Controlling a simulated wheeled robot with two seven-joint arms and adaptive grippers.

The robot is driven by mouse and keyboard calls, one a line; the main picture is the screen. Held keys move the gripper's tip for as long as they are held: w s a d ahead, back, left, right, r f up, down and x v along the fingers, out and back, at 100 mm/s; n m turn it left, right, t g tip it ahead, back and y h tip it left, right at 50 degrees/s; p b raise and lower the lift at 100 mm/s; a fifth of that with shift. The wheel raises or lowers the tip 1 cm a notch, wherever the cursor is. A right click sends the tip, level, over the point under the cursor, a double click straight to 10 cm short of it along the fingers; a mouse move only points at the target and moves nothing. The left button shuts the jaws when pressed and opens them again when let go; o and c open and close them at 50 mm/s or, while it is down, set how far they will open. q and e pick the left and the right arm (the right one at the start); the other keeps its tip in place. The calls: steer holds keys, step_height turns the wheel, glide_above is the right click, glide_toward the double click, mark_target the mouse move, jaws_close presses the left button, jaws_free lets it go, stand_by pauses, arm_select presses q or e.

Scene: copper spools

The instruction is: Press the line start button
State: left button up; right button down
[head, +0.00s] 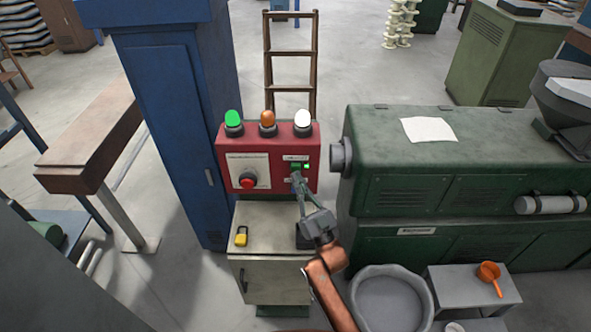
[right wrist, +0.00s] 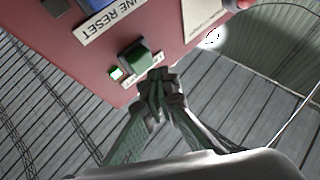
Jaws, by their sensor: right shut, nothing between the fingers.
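The red control box (head: 268,143) stands on a grey cabinet in the middle of the head view. A green button (right wrist: 135,57) sticks out of its face in the right wrist view, beside a small lit green light (right wrist: 116,72). The label below the button is mostly hidden by my fingers, so I cannot read it. My right gripper (head: 297,178) is shut and empty, its tips (right wrist: 156,78) just below the green button. I cannot tell whether they touch it. My left gripper is not in view.
A red round button (head: 248,181) sits left on the box, and a "LINE RESET" label (right wrist: 105,17) is near the green button. Green, orange and white lamps top the box. A yellow padlock (head: 241,236) lies on the cabinet. A green machine (head: 440,150) stands close right, a blue cabinet (head: 165,110) left.

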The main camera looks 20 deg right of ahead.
stand_by(0.4)
steer(key=shift+w+d, duration=0.15)
steer(key=shift+w, duration=0.3)
steer(key=shift+w+d, duration=0.1)
steer(key=shift+w, duration=0.3)
stand_by(0.6)
steer(key=shift+s, duration=0.15)
steer(key=shift+s+a, duration=0.25)
steer(key=shift+s, duration=0.45)
steer(key=shift+p, duration=0.3)
steer(key=s, duration=0.2)
steer(key=s+a+p, duration=0.1)
steer(key=s, duration=0.2)
steer(key=shift+a+p, duration=0.2)
steer(key=shift+p, duration=0.1)
